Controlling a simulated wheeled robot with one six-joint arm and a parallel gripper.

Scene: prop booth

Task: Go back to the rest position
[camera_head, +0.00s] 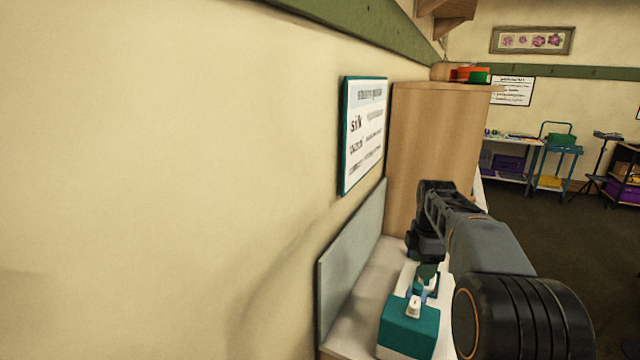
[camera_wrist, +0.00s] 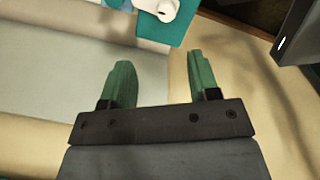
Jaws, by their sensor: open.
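My gripper (camera_wrist: 161,78) shows two green fingers spread well apart in the wrist view, with nothing between them. In the head view my arm reaches forward over a pale counter (camera_head: 370,290), and the gripper end points down, partly hidden by the arm. A teal box (camera_head: 408,335) stands on the counter on the near side of the gripper, with a small white object (camera_head: 414,309) on top. In the wrist view a teal surface (camera_wrist: 181,28) and a white piece (camera_wrist: 158,9) lie beyond the fingertips, apart from them.
A grey upright panel (camera_head: 350,270) edges the counter along the wall on the left. A tall wooden cabinet (camera_head: 433,140) stands behind my gripper. A poster (camera_head: 363,135) hangs on the wall. Open dark floor (camera_head: 570,240) lies to the right, with carts and shelves farther back.

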